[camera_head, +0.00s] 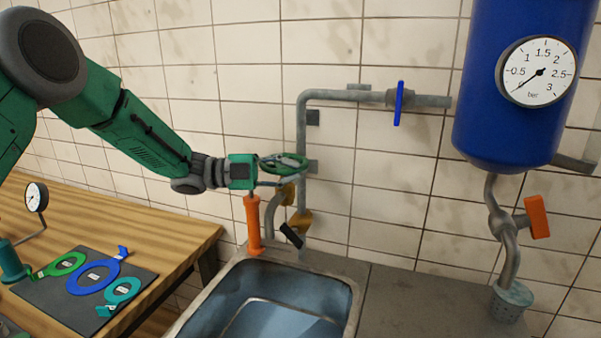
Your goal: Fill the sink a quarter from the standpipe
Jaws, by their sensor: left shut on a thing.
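The sink (352,300) is a metal basin at the bottom centre, bluish inside. Its front is cut off, and I cannot tell if water stands in it. The grey standpipe (301,135) comes down the wall behind it. Brass fittings (300,222), one with a black lever (291,236), sit low on the pipe. A curved grey spout (270,217) hangs over the sink's back edge. My left gripper (283,165) reaches in from the left and is shut on what looks like a green handwheel (294,161) by the standpipe. Its fingers partly hide the grip. My right gripper is not in view.
An orange upright handle (253,225) stands just below my left wrist. A blue-handled valve (399,102) is on the upper pipe. A blue tank (490,120) with a gauge (537,72) and orange lever (537,217) is right. A wooden bench (175,225) holds tags (93,278) at left.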

